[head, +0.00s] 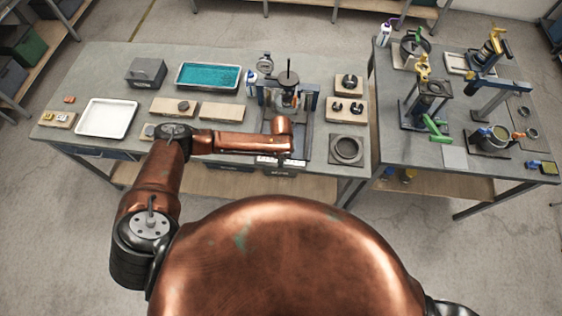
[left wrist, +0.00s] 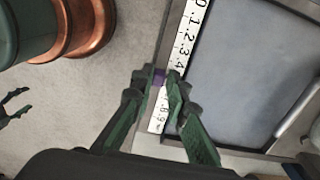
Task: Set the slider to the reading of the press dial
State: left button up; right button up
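The press (head: 287,98) stands on the middle bench. A round dial (head: 265,63) is at its back left; its reading is too small to tell. A white numbered scale (head: 274,160) runs along the bench's front edge and shows in the left wrist view (left wrist: 184,45). A small purple slider (left wrist: 158,76) sits at the scale, below the 4. My left gripper (left wrist: 159,80) has its fingertips on either side of the slider and appears shut on it; my arm hides this in the head view. My right gripper (left wrist: 25,101) hangs empty and open at the left wrist view's left edge.
Wooden blocks (head: 333,109) and a grey ring plate (head: 346,161) stand right of the press. A second bench (head: 380,150) with clamps is further right.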

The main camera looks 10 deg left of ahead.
pick_arm(q)
jog(key=shift+o, duration=0.2)
jog(key=shift+s+a, duration=0.1)
jog(key=shift+a, duration=0.05)
notch_tip(320, 180, up, 12)
dwell(0.5)
